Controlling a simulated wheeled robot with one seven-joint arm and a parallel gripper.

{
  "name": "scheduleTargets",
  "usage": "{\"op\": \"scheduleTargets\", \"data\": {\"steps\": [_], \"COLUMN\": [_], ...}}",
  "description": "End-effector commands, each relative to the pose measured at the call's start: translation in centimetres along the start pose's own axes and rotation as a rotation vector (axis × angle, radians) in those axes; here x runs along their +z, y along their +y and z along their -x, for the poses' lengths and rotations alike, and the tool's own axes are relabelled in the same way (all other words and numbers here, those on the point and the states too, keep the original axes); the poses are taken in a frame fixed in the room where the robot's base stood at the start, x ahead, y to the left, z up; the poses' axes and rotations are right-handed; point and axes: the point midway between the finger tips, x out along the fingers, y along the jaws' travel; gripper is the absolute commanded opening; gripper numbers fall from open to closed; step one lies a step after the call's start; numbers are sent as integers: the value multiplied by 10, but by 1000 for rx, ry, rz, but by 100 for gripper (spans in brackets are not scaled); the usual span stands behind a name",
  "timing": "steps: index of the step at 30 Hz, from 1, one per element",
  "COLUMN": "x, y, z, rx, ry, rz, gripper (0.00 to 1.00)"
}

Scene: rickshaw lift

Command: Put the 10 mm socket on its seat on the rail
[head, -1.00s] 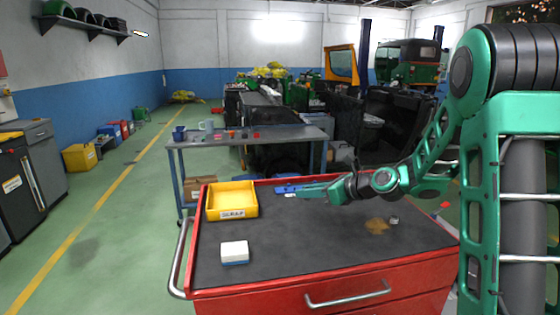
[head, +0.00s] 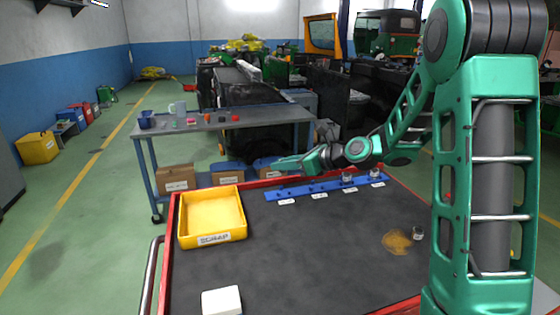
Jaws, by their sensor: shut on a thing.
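The blue rail (head: 330,185) lies along the far edge of the red cart's dark top, with small white labels in front of it. Two metallic sockets, one (head: 347,180) and another (head: 375,174), stand at its right part. Its left part shows small dark posts with no sockets on them. A third socket (head: 418,233) stands on the mat at the right. My gripper (head: 280,163) points left, above and beyond the rail's left part. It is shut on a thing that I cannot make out. The label sizes are too small to read, so I cannot tell which socket is 10 mm.
A yellow SCRAP tray (head: 213,215) stands at the cart's left. A white block (head: 221,301) lies at the front left. A brown stain (head: 397,241) is beside the loose socket. The mat's middle is clear. A grey table (head: 215,122) stands behind.

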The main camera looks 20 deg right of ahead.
Motion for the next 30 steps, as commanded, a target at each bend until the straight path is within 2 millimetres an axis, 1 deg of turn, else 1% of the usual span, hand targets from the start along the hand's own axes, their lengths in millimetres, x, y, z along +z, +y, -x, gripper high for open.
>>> {"op": "scheduleTargets", "data": {"steps": [5, 21, 30], "x": [-7, -48, -56], "y": [0, -6, -6], "z": [-3, -15, -18], "rx": [1, -8, -8], "ry": [2, 2, 0], "rz": [-2, -5, -3], "gripper": [0, 0, 0]}}
